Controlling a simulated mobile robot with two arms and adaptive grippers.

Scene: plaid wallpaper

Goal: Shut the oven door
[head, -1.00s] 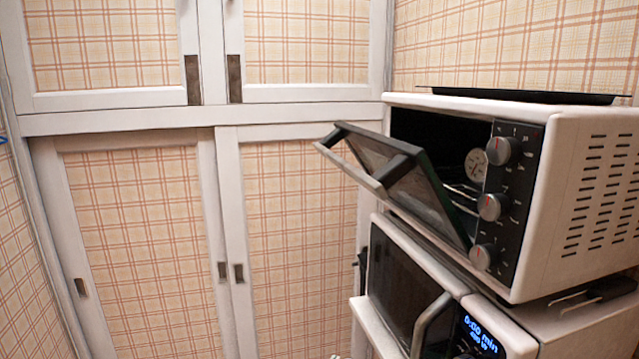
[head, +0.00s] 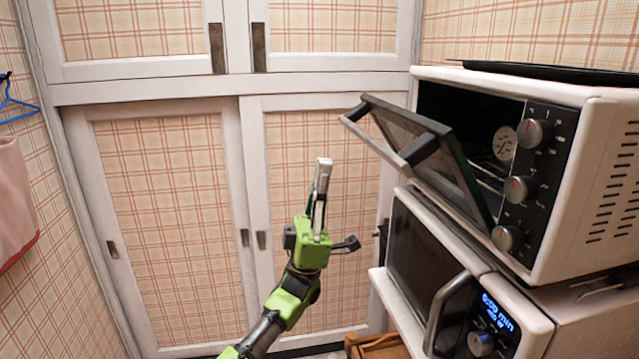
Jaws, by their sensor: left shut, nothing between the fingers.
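The white toaster oven (head: 560,105) stands at the right. Its glass door (head: 440,150) is hinged at the bottom and hangs partly open, tilted out to the left. The door handle (head: 392,145) runs along the door's upper outer side. The oven's inside is dark, with a rack and a round dial thermometer showing. My left gripper (head: 323,165) is shut and empty, pointing up in front of the cupboard. In the picture it is left of the door and a little below the handle, apart from it. My right gripper is not in view.
A microwave (head: 430,265) with a lit display stands below the oven. A dark tray (head: 550,72) lies on top of the oven. White sliding cupboard doors (head: 170,230) fill the back. A blue hanger (head: 15,108) and a pink cloth (head: 14,200) hang at the left.

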